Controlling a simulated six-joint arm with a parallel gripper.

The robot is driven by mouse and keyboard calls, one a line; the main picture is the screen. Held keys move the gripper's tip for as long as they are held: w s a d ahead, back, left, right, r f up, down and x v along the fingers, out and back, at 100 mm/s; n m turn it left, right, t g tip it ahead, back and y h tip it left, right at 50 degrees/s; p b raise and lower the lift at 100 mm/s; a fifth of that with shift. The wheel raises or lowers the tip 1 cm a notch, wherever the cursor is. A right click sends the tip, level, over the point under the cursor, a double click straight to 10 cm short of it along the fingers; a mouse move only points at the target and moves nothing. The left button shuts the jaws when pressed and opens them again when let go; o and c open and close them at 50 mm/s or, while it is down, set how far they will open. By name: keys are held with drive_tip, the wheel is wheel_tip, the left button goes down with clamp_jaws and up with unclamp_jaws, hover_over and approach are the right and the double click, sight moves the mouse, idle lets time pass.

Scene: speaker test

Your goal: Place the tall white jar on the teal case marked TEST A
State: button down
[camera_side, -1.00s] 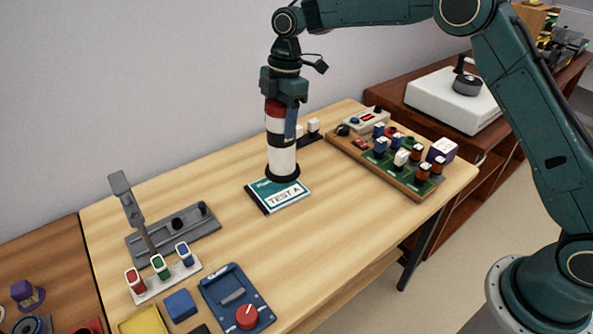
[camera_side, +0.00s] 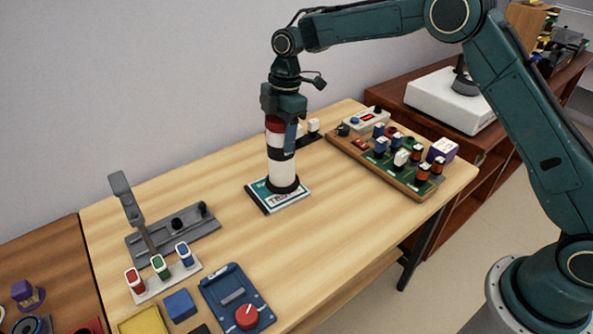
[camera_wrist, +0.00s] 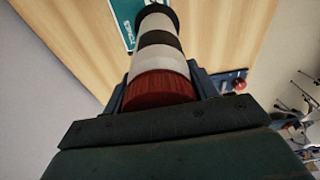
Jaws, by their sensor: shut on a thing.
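The tall white jar (camera_side: 282,172) has a red top and black bands. It stands upright in my gripper (camera_side: 284,124), which is shut on its upper part. The teal case (camera_side: 262,191) lies flat on the table under the jar. The jar's black base overlaps the case and partly covers its TEST A label; I cannot tell whether the base touches it. In the wrist view the jar's red top (camera_wrist: 158,90) is between the fingers, and part of the teal case (camera_wrist: 124,20) shows beyond it.
A board with several small blocks (camera_side: 398,160) lies to the right. A grey stand (camera_side: 172,236), a rack with three coloured pieces (camera_side: 166,276) and a blue box with a red knob (camera_side: 238,303) lie to the left and front. Table around the case is clear.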

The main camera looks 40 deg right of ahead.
sight(280, 149)
drive_tip(key=shift+f, duration=2.2)
drive_tip(key=shift+c, duration=2.2)
unclamp_jaws()
drive_tip(key=shift+f, duration=0.15)
drive_tip(key=r, duration=0.4)
drive_tip(key=d+r, duration=0.1)
drive_tip(key=r, duration=0.6)
drive_tip(key=shift+d+r, duration=0.35)
drive_tip(key=shift+r, duration=0.25)
